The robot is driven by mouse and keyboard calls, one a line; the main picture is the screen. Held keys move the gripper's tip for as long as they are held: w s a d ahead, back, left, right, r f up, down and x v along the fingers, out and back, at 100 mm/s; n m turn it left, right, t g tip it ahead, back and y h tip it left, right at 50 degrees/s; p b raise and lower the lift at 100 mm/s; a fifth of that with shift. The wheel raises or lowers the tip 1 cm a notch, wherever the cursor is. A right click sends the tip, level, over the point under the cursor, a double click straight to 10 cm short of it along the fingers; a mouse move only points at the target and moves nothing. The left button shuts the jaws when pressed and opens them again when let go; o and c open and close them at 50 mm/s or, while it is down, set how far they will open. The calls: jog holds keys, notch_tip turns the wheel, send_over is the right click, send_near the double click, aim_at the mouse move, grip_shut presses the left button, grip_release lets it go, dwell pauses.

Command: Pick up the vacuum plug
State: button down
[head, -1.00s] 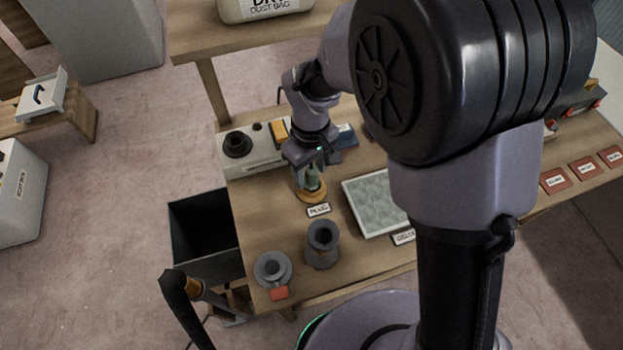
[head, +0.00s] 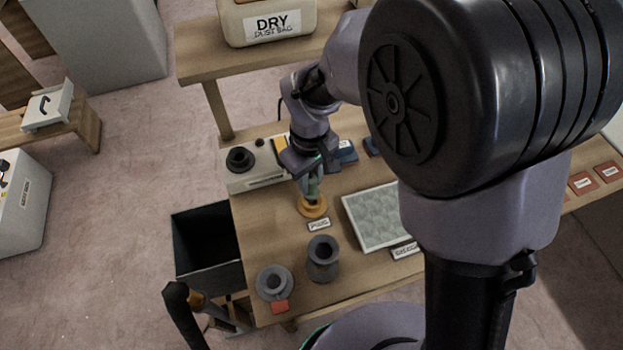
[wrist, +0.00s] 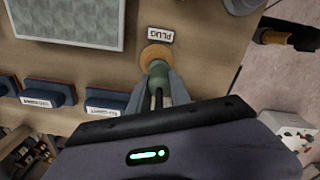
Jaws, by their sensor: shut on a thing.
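The vacuum plug (wrist: 157,69) is a grey-green piece with a dark stem, upright over a round orange-tan base (head: 313,206) behind the PLUG label (head: 319,224). It also shows in the head view (head: 313,187). My gripper (wrist: 160,88) is shut on the plug, with one finger on each side of it. I cannot tell whether the plug touches the base or hangs just above it. The base also shows in the wrist view (wrist: 156,54).
Two grey round fittings (head: 323,258) (head: 274,283) stand at the front of the table. A pale textured panel (head: 372,217) lies to the right. A light box with a black port (head: 240,160) stands behind left. A dark open bin (head: 207,244) is left of the table.

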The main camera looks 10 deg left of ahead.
jog(key=s+a+r+p, duration=0.1)
jog(key=s, duration=0.6)
jog(key=s+a+r+p, duration=0.2)
jog(key=s, duration=0.6)
jog(key=shift+a, duration=0.3)
jog(key=shift+w+r, duration=0.1)
jog(key=shift+w, duration=0.05)
